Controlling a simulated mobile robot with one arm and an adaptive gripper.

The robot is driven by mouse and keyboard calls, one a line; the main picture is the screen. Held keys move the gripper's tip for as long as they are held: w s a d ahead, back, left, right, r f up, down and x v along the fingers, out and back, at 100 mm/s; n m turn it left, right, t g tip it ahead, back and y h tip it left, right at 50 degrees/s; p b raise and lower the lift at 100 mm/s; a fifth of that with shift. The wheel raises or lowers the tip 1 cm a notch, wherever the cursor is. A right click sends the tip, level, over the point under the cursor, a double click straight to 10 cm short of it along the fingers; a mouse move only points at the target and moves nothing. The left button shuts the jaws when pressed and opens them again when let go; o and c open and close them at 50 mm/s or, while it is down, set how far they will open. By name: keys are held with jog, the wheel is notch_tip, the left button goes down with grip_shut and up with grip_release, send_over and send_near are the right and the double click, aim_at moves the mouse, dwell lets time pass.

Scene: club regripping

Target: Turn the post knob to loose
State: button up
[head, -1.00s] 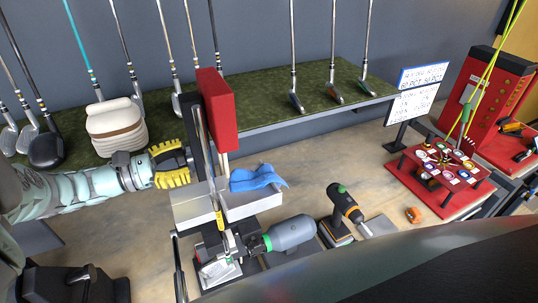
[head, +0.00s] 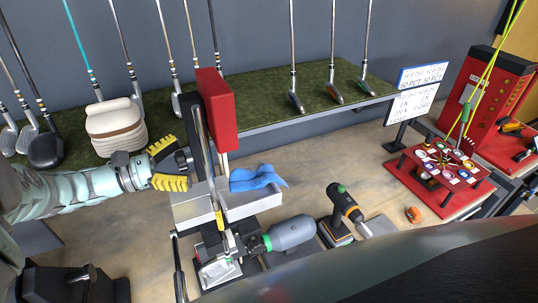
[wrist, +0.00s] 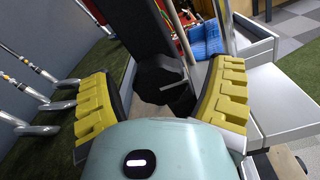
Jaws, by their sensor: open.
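The post knob (wrist: 172,88) is a dark, faceted knob on the side of a dark upright post (wrist: 138,28). In the wrist view it sits between the two yellow ribbed fingers of my gripper (wrist: 163,78), with gaps on both sides. My gripper is open and empty. In the head view my gripper (head: 182,166) is just left of the post (head: 196,130), with its fingers spread. The knob is not clearly visible there, and I cannot read its setting. A red block (head: 215,110) is at the top of the post.
White trays (head: 250,205) with a blue cloth (head: 256,178) stand close to the right of my gripper.

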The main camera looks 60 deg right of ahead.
jog(key=v, duration=0.7)
jog(key=shift+a, duration=0.2)
jog(key=shift+r, duration=0.1)
